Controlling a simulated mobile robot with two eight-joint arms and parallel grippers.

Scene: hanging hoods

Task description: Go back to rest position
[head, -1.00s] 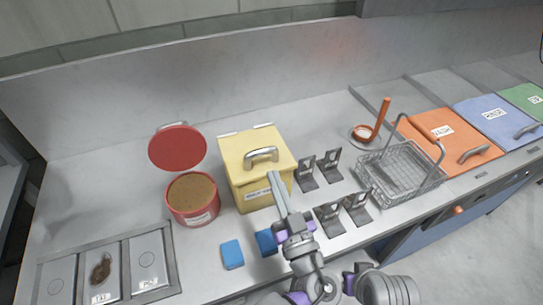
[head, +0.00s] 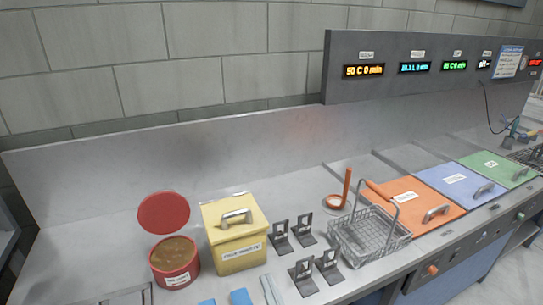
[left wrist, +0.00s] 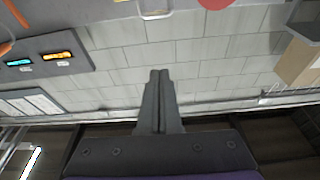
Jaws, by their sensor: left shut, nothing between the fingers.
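My right gripper is out of view.
A yellow lidded box (head: 237,252), a red tub (head: 174,262) with its red lid (head: 164,212) raised and grey metal holders (head: 280,238) stand on the counter. A wire basket (head: 370,240) is right of them. Blue blocks (head: 241,297) lie near the bottom edge.

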